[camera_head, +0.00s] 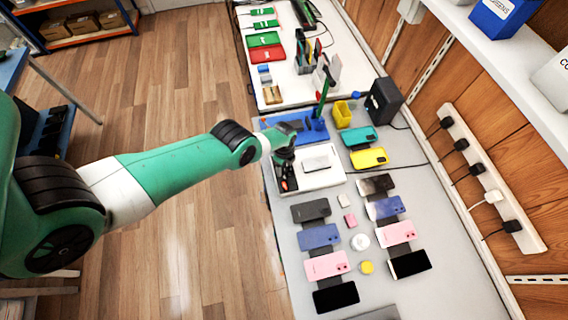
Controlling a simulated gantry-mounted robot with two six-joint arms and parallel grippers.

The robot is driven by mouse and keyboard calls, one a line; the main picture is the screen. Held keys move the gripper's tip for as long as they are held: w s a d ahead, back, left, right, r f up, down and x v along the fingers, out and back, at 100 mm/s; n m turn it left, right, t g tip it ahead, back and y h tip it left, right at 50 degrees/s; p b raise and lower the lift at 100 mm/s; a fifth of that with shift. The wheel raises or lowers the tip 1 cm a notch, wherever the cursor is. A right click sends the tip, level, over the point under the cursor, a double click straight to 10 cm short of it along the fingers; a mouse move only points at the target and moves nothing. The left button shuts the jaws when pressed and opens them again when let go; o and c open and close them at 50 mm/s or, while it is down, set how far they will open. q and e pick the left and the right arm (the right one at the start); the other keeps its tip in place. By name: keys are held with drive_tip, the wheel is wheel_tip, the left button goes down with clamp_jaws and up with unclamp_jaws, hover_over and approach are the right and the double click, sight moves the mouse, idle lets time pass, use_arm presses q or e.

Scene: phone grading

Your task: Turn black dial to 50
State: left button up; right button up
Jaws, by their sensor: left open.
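My left arm reaches in from the left, and my left gripper (286,172) is over the left part of a white panel (322,180) on the workbench. The gripper is small and dark in this view, and its jaws are open. A black item with a red spot lies under or beside the gripper, partly covered by it. I cannot make out a black dial or any scale numbers; the gripper may hide it. A light grey rectangular piece (315,163) is on the panel, right of the gripper. My right gripper is not in view.
Phones in several colours lie in two columns on the bench (440,235). A blue mat (275,125) with a green upright tool, a yellow holder (343,114) and a black box (383,102) are behind the panel. A power strip (490,178) is on the right wall.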

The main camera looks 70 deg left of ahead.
use_arm(q)
drive_tip(key=shift+f, duration=0.25)
drive_tip(key=shift+c, duration=0.2)
clamp_jaws()
